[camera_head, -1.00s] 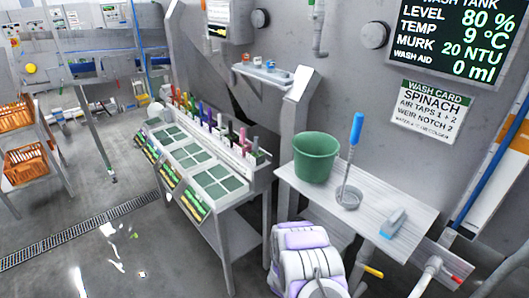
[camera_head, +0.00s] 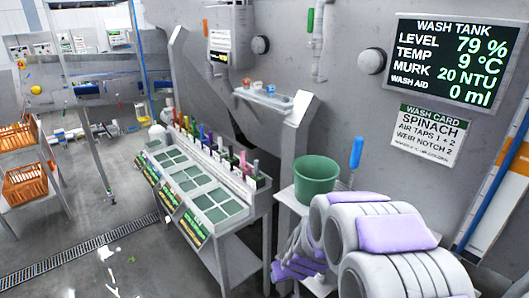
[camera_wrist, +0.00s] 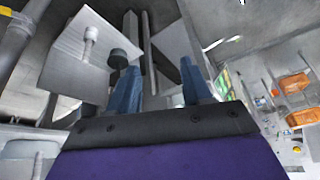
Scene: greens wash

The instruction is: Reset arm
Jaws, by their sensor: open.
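In the wrist view my gripper (camera_wrist: 160,78) has its two blue fingers spread apart, with nothing seen between them. In the head view my arm's white and lilac links bulk large at the lower right, in front of the side table. My gripper cannot be made out in that view. A green bucket (camera_head: 316,180) stands upright on the side table, just behind my arm. A blue handle (camera_head: 356,152) rises beside the bucket, and its lower end is hidden by my arm.
A long bench (camera_head: 228,222) with green panels and coloured handles stands left of the bucket. A small wall shelf (camera_head: 262,103) holds little items. The wash tank display (camera_head: 455,62) reads 79 %. Orange crates (camera_head: 25,184) sit at far left. The floor between is largely open.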

